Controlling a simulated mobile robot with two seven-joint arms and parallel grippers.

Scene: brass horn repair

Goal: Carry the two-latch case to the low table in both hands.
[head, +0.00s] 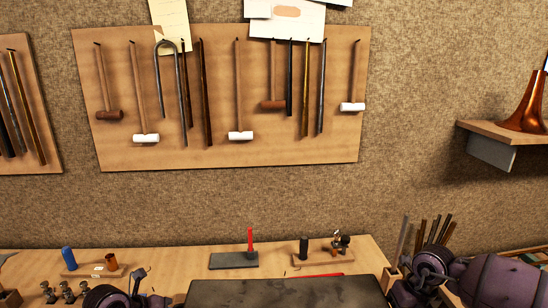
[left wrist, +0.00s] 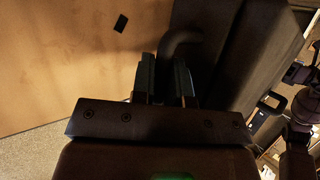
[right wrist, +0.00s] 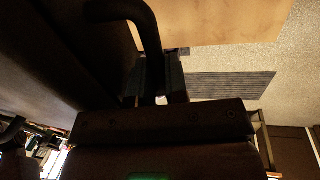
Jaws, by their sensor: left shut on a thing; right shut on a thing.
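The dark case (head: 285,292) shows at the bottom middle of the head view, with its top in sight and the rest cut off by the frame. In the left wrist view my left gripper (left wrist: 165,88) is shut on a dark curved handle (left wrist: 184,38) at the side of the case (left wrist: 245,60). In the right wrist view my right gripper (right wrist: 160,88) is shut on the handle (right wrist: 138,18) at the other side of the case (right wrist: 85,50). I see no latches. I cannot pick out the low table for certain.
A workbench (head: 190,262) lies beyond the case, with a grey slab (head: 233,260), a red tool and small stands on it. A tool board (head: 215,155) with mallets and rods hangs on the wall. A shelf (head: 505,132) with a copper horn bell (head: 525,110) juts out at right.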

